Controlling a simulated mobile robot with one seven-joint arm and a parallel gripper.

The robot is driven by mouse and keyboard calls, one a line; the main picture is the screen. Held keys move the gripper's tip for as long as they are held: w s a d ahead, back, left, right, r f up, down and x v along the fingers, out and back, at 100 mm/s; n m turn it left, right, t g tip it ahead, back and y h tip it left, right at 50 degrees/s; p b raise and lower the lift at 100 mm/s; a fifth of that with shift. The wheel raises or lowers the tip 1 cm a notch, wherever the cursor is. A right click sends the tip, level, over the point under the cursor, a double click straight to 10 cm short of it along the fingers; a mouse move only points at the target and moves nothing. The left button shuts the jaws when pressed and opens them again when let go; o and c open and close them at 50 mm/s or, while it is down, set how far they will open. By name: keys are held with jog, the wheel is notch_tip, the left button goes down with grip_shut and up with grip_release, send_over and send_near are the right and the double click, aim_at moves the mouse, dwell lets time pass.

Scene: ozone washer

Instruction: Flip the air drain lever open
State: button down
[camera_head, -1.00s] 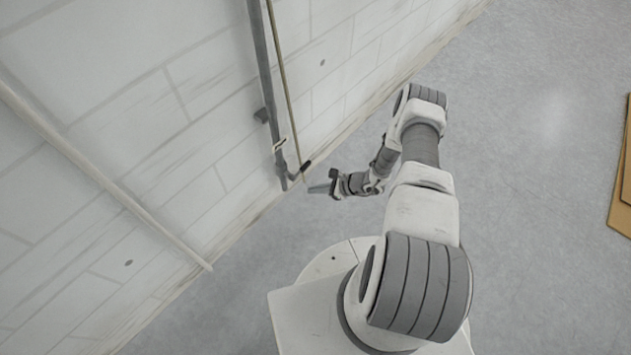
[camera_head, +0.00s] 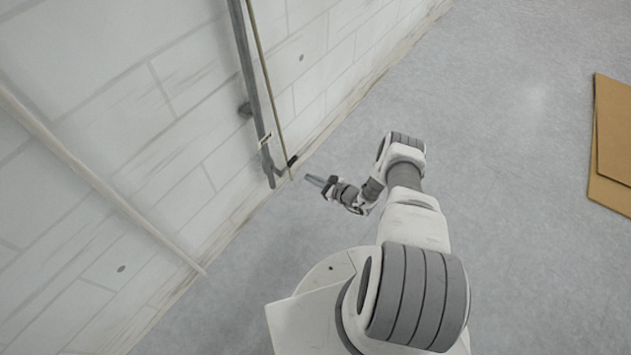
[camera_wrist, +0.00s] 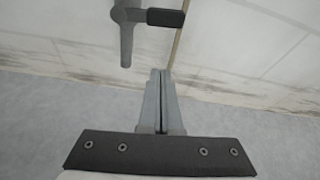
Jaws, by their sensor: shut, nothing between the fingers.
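The air drain lever is a short dark handle (camera_head: 291,161) at the lower end of a grey wall pipe (camera_head: 247,75). In the wrist view the black handle (camera_wrist: 165,18) points sideways to the right from the grey pipe fitting (camera_wrist: 127,35), near the top of the picture. My gripper (camera_head: 308,179) is a short way to the right of and below the handle in the head view, apart from it. In the wrist view my gripper's fingers (camera_wrist: 160,75) are together and empty, pointing at the wall below the handle.
A thin brass-coloured rod (camera_head: 268,85) runs beside the grey pipe. Another pale pipe (camera_head: 100,185) runs along the white block wall to the left. Brown flat boards (camera_head: 610,140) lie on the floor at the right. The grey floor between is clear.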

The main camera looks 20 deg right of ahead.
aim_at(287, 166)
jog(key=f+b+x, duration=0.1)
jog(key=b+x, duration=0.2)
jog(key=x, duration=0.3)
jog(key=shift+s+a+r+p, duration=0.15)
jog(key=shift+r+p, duration=0.1)
jog(key=shift+r, duration=0.95)
jog(key=shift+s+a+r+p, duration=0.15)
jog(key=shift+r+p, duration=0.1)
jog(key=shift+r, duration=1)
